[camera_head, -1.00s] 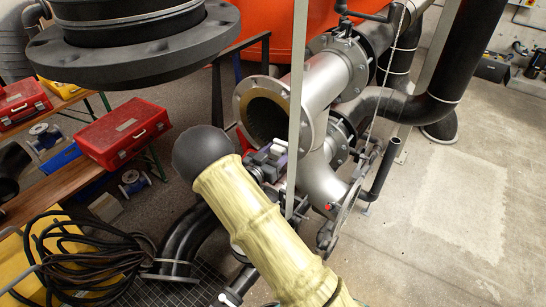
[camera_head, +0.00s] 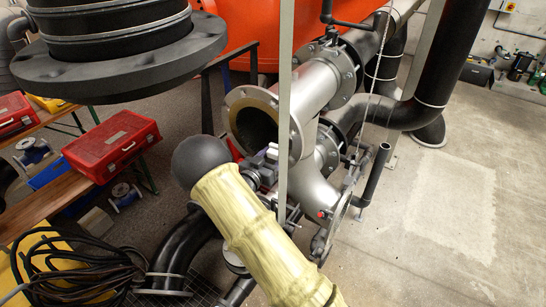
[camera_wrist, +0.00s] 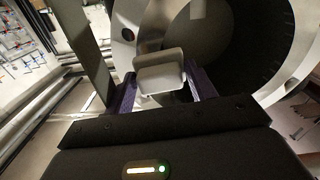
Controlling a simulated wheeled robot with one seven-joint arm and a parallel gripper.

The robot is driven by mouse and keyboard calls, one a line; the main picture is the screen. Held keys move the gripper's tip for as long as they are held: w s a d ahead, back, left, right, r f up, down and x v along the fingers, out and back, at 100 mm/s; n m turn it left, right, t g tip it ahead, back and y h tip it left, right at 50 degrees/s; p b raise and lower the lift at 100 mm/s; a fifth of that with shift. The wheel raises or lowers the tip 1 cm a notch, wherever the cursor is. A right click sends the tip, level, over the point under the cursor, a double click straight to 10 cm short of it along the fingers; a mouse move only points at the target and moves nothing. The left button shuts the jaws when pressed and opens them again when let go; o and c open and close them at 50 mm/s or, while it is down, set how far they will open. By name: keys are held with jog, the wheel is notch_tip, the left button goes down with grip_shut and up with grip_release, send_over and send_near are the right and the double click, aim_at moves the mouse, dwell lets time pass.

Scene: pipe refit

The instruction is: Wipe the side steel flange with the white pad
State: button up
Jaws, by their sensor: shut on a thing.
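The side steel flange (camera_head: 298,138) is a wide ring around a dark open pipe mouth. It also shows in the wrist view, as a pale ring (camera_wrist: 304,55) around the dark bore. The white pad (camera_head: 271,152) is a small light block at the lower part of this opening. In the wrist view the pad (camera_wrist: 160,71) stands upright between purple fingers. My gripper (camera_wrist: 160,92) is shut on the pad. In the head view my gripper (camera_head: 264,164) is partly hidden by my arm. I cannot tell whether the pad touches the flange.
A thin grey upright post (camera_head: 286,60) passes in front of the flange. A black flanged pipe (camera_head: 120,65) hangs at upper left. A red case (camera_head: 112,145) lies on a wooden bench. Coiled black hoses (camera_head: 75,265) lie at lower left. Concrete floor (camera_head: 440,215) is clear at right.

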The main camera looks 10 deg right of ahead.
jog(key=shift+x, duration=1)
dwell(0.3)
jog(key=shift+b, duration=0.3)
jog(key=shift+s+d, duration=1.4)
jog(key=shift+s, duration=0.1)
jog(key=shift+w+r, duration=0.1)
jog(key=shift+r, duration=0.8)
jog(key=shift+w, duration=0.1)
